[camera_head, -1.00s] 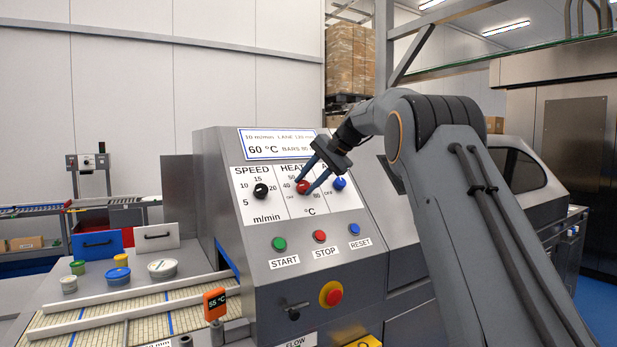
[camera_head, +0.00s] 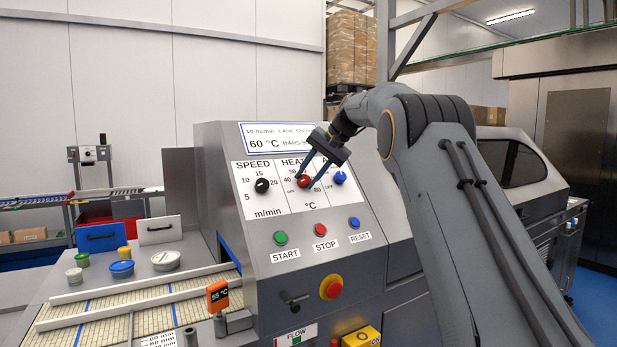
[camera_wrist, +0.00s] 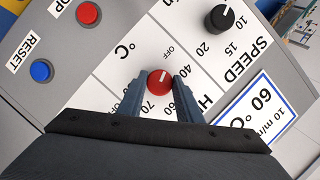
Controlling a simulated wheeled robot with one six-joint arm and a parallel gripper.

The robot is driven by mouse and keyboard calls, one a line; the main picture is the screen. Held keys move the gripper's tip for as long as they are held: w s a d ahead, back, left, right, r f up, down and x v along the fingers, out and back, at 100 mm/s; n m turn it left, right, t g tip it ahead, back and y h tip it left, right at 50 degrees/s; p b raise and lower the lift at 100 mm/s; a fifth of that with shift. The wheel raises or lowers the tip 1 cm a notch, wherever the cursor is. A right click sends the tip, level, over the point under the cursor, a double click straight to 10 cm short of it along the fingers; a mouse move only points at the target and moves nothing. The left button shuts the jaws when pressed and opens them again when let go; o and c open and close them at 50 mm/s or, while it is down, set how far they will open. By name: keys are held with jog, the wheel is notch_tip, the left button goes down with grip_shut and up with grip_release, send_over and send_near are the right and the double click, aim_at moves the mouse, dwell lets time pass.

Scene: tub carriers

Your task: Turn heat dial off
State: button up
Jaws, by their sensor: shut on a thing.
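The red heat dial (camera_head: 303,181) sits on the white panel (camera_head: 280,202) under the HEAT label, between the black speed dial (camera_head: 262,186) and a blue knob (camera_head: 340,178). My gripper (camera_head: 312,179) reaches down to it from the upper right. In the wrist view my gripper (camera_wrist: 160,88) has one finger on each side of the red dial (camera_wrist: 160,83) and is shut on it. The dial's white mark shows there and points roughly toward the printed OFF (camera_wrist: 171,51). The panel's display (camera_head: 276,137) reads 60 °C.
Below the dials are a green START button (camera_head: 280,238), a red STOP button (camera_head: 320,230), a blue RESET button (camera_head: 354,223) and a larger red button (camera_head: 331,287) on yellow. Several tubs stand at left beside the conveyor (camera_head: 110,318).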

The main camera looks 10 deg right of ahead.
jog(key=o, duration=1)
jog(key=shift+o, duration=0.2)
jog(key=b+v, duration=0.2)
jog(key=v, duration=0.6)
jog(key=shift+g+h, duration=0.6)
jog(key=shift+h, duration=0.2)
jog(key=s+f, duration=0.1)
jog(key=f, duration=0.3)
jog(key=s+a+f, duration=0.1)
jog(key=s+f, duration=0.1)
jog(key=f, duration=0.2)
jog(key=s+f, duration=0.2)
jog(key=f, duration=0.2)
jog(key=shift+s+a+f+b, duration=0.15)
jog(key=shift+a+b, duration=0.1)
jog(key=shift+b, duration=0.15)
jog(key=s+f+n+g+h, duration=0.1)
jog(key=s+f+n, duration=0.1)
jog(key=s+f, duration=0.7)
jog(key=s+a+f+n+g+h, duration=0.1)
jog(key=s+f+n, duration=0.1)
jog(key=s+f, duration=0.8)
jog(key=s+a+f+n+g+h+b, duration=0.1)
jog(key=s+f, duration=0.9)
jog(key=s, duration=1)
jog(key=shift+s+n+h, duration=0.35)
jog(key=shift+n+h, duration=0.05)
